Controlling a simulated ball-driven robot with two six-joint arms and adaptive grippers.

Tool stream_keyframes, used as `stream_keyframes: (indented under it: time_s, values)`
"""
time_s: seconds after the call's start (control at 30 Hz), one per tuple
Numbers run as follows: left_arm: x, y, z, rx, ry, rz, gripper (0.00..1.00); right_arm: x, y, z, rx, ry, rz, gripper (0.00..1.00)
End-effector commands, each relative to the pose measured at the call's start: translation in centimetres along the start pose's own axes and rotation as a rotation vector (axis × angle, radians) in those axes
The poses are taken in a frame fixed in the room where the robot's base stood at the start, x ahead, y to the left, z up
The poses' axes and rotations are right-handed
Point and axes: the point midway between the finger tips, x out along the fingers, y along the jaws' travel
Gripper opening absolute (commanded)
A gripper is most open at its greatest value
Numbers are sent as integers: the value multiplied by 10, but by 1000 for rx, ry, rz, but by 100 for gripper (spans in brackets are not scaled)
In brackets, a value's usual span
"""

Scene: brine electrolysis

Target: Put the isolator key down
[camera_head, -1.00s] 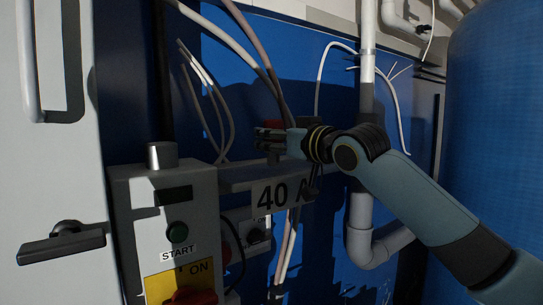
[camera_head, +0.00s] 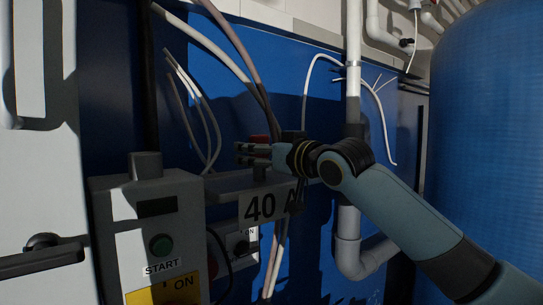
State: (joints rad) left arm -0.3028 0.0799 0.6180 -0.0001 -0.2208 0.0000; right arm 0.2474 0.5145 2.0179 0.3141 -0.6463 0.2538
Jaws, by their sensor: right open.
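My right gripper (camera_head: 240,153) is open, with its fingers pointing left, just above the grey shelf (camera_head: 228,184) that carries the "40 A" sign (camera_head: 258,207). A small red part (camera_head: 259,139) shows just behind the fingers. A short dark post (camera_head: 260,173) stands on the shelf under them. I cannot tell whether either is the isolator key, or whether the fingers touch them. No key can be clearly made out. My left gripper is out of view.
A grey control box (camera_head: 190,205) with a green START button (camera_head: 161,245) stands at the lower left. Cables (camera_head: 226,72) hang behind the shelf. A vertical pipe (camera_head: 353,85) and a blue tank (camera_head: 490,130) are on the right.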

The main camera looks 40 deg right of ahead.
Motion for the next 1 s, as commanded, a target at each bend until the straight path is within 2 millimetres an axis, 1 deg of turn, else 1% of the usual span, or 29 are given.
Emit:
stream_keyframes:
  time_s: [0.17,0.3,0.5,0.6,0.7,0.83,1.0]
  values:
    - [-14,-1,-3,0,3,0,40,-28,0,-1,-8,-6,-1,67]
    - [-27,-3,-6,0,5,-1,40,-59,0,-2,-11,-8,-3,67]
    - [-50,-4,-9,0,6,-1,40,-94,-1,-3,-9,-9,-4,67]
    - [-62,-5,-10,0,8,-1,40,-104,1,-3,-6,-7,4,67]
    - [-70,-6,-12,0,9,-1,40,-112,1,-2,-5,-5,4,67]
    - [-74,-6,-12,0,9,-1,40,-117,0,-1,-3,-3,-1,67]
    - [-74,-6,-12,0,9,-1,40,-119,0,1,-2,-2,-2,67]
